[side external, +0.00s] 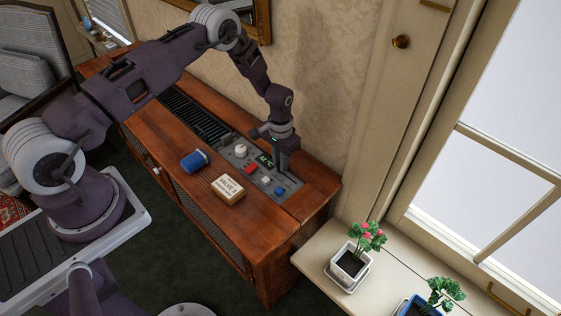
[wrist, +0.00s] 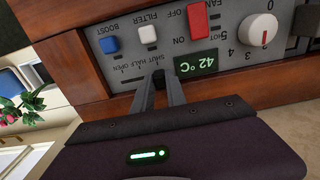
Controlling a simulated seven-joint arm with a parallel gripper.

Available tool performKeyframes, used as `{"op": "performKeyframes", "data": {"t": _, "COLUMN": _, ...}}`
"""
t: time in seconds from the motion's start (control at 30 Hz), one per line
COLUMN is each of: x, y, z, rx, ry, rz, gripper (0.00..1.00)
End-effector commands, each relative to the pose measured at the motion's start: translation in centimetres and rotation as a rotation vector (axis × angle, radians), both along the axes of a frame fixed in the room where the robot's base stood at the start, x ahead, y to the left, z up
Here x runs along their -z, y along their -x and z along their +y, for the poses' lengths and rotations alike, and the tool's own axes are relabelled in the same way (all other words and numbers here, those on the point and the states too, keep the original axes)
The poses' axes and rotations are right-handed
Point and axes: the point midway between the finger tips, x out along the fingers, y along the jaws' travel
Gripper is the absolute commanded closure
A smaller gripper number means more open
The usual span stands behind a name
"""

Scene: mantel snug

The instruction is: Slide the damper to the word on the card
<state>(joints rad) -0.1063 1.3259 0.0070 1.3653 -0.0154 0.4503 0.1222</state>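The control panel (wrist: 215,45) is set in the wooden cabinet top and shows upside down in the wrist view. Its damper scale (wrist: 137,67) reads SHUT, HALF, OPEN, with SHUT nearest my fingers and OPEN farther left. My gripper (wrist: 159,77) points down at the SHUT end, its fingertips close together; it also shows over the panel in the side view (side external: 282,170). The fingertips hide the damper knob, so I cannot tell whether they hold it. The card (side external: 228,190) lies on the cabinet left of the panel; its print is too small to read surely.
The panel also carries a red FAN switch (wrist: 198,18), a white FILTER button (wrist: 147,34), a blue BOOST button (wrist: 109,45), a white dial (wrist: 259,28) and a green 42 °C display (wrist: 195,63). A blue cylinder (side external: 194,161) lies near the card. Potted plants (side external: 350,262) stand on the sill.

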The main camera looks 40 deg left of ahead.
Motion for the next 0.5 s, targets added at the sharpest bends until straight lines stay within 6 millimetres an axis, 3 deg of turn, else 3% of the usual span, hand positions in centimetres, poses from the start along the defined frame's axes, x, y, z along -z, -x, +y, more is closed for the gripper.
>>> {"op": "performKeyframes", "data": {"t": 0.07, "x": -0.01, "y": 0.00, "z": 0.00, "rx": 0.000, "ry": 0.000, "rz": 0.000, "gripper": 1.00}}
{"op": "performKeyframes", "data": {"t": 0.5, "x": -0.05, "y": 0.00, "z": 0.00, "rx": 0.000, "ry": 0.000, "rz": 0.000, "gripper": 1.00}}
